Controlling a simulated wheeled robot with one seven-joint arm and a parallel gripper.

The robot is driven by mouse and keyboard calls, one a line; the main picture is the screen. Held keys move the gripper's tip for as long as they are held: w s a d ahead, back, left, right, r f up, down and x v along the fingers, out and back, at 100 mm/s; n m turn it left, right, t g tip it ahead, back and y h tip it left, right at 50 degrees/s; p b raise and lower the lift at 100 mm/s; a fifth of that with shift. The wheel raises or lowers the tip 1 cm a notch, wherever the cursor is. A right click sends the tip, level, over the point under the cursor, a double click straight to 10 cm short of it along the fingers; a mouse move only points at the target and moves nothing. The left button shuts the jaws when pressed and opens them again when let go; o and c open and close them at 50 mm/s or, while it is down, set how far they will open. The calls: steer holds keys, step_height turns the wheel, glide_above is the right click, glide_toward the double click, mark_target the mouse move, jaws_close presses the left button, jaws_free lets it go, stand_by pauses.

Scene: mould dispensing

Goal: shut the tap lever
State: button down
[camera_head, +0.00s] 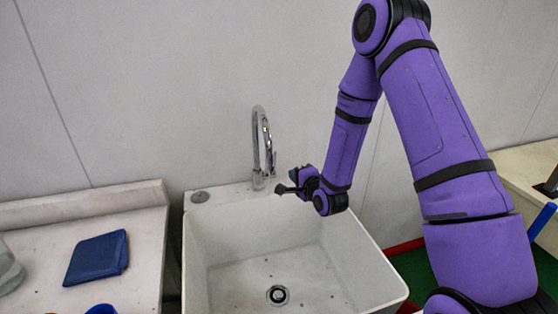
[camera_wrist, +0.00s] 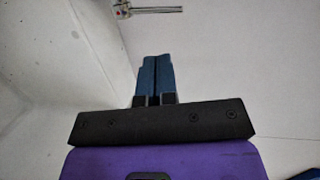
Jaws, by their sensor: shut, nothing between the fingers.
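A silver gooseneck tap (camera_head: 257,150) stands upright on the back rim of the white sink (camera_head: 215,245). Its lever is too small to make out clearly in the head view, so I cannot tell its position. My gripper (camera_head: 281,189) is just right of the tap base, above the back of the sink, and points left. In the wrist view, my gripper's blue fingers (camera_wrist: 157,62) are together with nothing between them. A small metallic part with a thin rod (camera_wrist: 150,10) shows at the top of the wrist view, apart from the fingertips; it may belong to the tap.
The sink basin is empty, with a round drain (camera_head: 278,295). A left counter (camera_head: 120,205) holds a folded blue cloth (camera_head: 97,257) and a blue round item (camera_head: 101,309). A grey wall (camera_head: 180,80) is close behind the tap. Another counter (camera_head: 525,165) is at right.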

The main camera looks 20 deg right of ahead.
steer(key=r+x, duration=0.1)
steer(key=x, duration=1)
steer(key=shift+w+a+r, duration=0.1)
steer(key=shift+w, duration=0.05)
steer(key=shift+w+r, duration=0.25)
steer(key=shift+w, duration=0.25)
steer(key=shift+w+r, duration=0.2)
steer(key=shift+w, duration=0.3)
